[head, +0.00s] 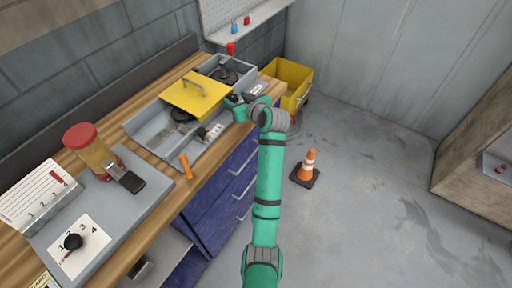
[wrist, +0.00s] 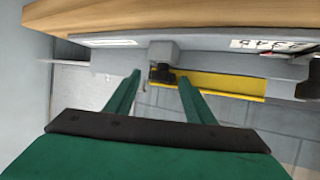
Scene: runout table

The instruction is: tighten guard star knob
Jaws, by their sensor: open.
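The yellow guard (head: 190,100) with a grey handle sits over the grey machine tray on the bench. In the wrist view its edge shows as a yellow strip (wrist: 222,86). A small black knob (wrist: 163,76) sits under a grey block, between my fingertips in the picture; I take it for the star knob. My gripper (wrist: 159,82) is open, one green finger on each side of the knob, with gaps visible. I cannot tell whether the fingertips reach its depth. In the head view my gripper (head: 236,107) is at the guard's right side, and the knob is hard to make out.
Another black part (wrist: 310,88) shows at the wrist view's right. On the bench are an orange-handled tool (head: 186,167), a red-lidded jar (head: 88,148) and a dial (head: 73,241) on a numbered card. A yellow bin (head: 290,78) and traffic cone (head: 309,165) stand on the floor, otherwise largely clear.

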